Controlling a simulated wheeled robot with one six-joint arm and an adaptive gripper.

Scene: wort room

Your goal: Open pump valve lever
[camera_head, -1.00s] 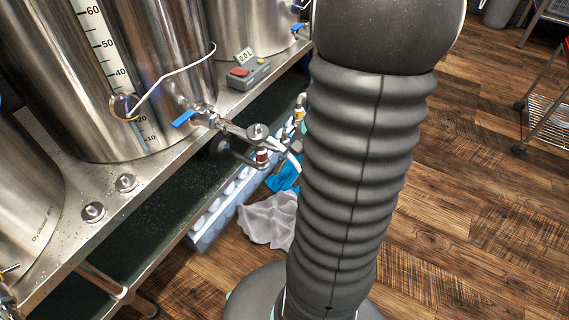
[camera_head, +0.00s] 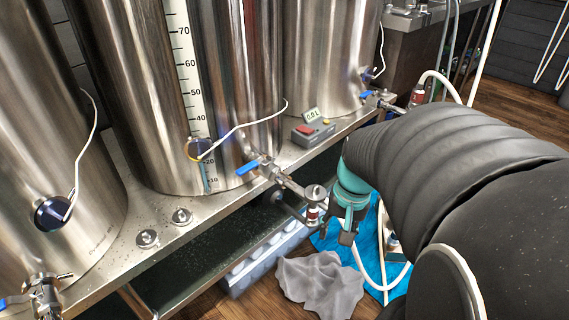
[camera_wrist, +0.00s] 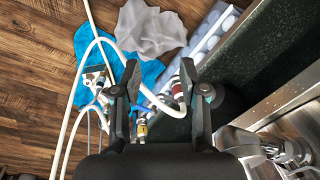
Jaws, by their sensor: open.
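My gripper (camera_head: 346,232) points downward beside the metal fittings at the shelf's front edge. In the wrist view its two black fingers are apart, with the gap (camera_wrist: 160,85) empty. A fitting with a red band (camera_wrist: 179,90) lies below and between them. Another fitting with a yellow band (camera_wrist: 141,128) shows near the left finger. The kettle valve's blue lever (camera_head: 247,168) is in the head view. A pipe (camera_head: 292,186) runs from that valve to a red-banded fitting (camera_head: 313,211) just left of my gripper. I cannot tell which lever is the pump valve's; my gripper hides part of this area.
Steel kettles (camera_head: 240,60) stand on the steel shelf (camera_head: 125,235) along the left. A grey box with a display (camera_head: 313,130) sits on it. White hoses (camera_head: 362,265), a blue cloth (camera_head: 325,240) and a grey cloth (camera_head: 318,280) lie below.

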